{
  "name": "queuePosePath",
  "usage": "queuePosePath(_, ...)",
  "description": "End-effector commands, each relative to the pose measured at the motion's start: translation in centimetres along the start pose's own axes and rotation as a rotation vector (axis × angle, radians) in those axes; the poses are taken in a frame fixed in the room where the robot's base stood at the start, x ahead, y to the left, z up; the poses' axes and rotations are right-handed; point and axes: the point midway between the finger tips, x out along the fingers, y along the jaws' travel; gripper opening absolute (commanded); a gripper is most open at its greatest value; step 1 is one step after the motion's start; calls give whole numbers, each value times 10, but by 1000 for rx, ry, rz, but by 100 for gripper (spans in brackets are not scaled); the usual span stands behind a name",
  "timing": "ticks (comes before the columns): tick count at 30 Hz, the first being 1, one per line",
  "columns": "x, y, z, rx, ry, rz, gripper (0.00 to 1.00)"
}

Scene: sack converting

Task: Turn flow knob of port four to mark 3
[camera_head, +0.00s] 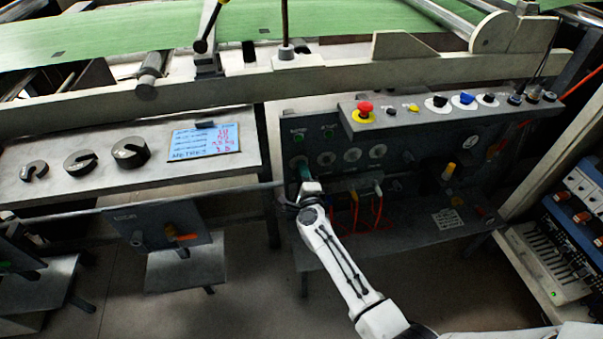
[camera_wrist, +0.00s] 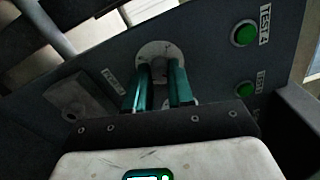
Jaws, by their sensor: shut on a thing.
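My gripper (camera_wrist: 159,75) has two teal fingers shut on a dark knob (camera_wrist: 158,66) in the wrist view. The knob sits on a round white dial plate (camera_wrist: 158,47), partly covered by the fingers. The dial's marks and the knob's pointer are too blurred to read. A green button (camera_wrist: 243,34) labelled "TEST 4" is to the right of the dial. In the head view my gripper (camera_head: 305,175) is at the left end of a row of round dials on the dark control panel (camera_head: 410,138), and it hides most of the knob it holds.
More pale dials (camera_head: 352,155) lie to the right of my gripper. A red emergency button (camera_head: 365,109) on yellow stands on the ledge above. Red hoses (camera_head: 376,208) hang below. A steel table (camera_head: 60,150) with slotted weights (camera_head: 131,152) is at left.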

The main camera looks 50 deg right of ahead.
Motion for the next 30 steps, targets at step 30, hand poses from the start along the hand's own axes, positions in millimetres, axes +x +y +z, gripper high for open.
queuePosePath(30,-1,3,-1,964,34,-4,0)
